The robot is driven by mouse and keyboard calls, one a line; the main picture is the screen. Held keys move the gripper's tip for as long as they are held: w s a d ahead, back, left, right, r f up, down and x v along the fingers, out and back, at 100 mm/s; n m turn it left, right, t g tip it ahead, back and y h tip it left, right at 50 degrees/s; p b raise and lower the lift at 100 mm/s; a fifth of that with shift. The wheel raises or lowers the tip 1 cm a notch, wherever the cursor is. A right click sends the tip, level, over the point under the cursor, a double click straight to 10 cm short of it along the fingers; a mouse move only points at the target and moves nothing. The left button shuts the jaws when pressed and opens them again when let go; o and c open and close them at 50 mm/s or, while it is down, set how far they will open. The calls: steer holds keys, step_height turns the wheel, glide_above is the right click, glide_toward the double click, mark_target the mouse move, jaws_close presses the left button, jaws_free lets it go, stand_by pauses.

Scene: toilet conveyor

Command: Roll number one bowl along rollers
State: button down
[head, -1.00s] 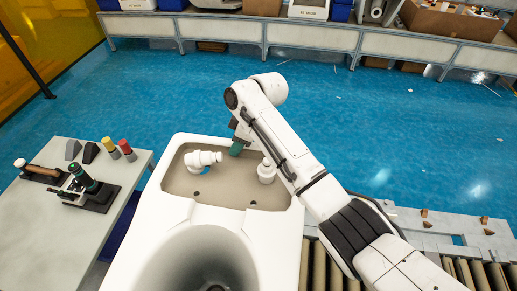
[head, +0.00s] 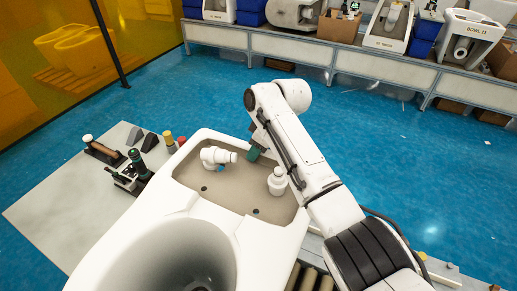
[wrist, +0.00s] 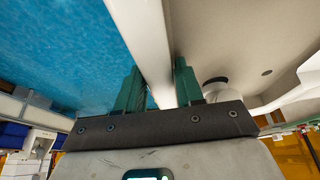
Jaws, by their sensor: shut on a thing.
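A white toilet bowl (head: 125,225) with an open tank fills the lower middle of the head view; no number shows on it. White fittings (head: 217,157) and (head: 277,180) stand inside the tank. My gripper (head: 256,150) is at the tank's far rim. In the wrist view, the green fingers of my gripper (wrist: 158,78) are on either side of the white tank wall (wrist: 150,35), shut on it. Part of the rollers (head: 309,279) shows at the bowl's lower right; the bowl and my arm hide much of them.
A grey table (head: 65,215) on the left holds tools on dark stands (head: 135,170) and coloured-top cylinders (head: 169,142), close to the bowl. A long shelf (head: 300,55) with more toilets, blue bins and boxes runs along the back. Blue floor between is clear.

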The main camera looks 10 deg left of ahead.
steer(key=c, duration=0.8)
jaws_free()
steer(key=v, duration=1)
steer(key=shift+d+r, duration=0.2)
steer(key=shift+r, duration=0.15)
steer(key=shift+r, duration=0.1)
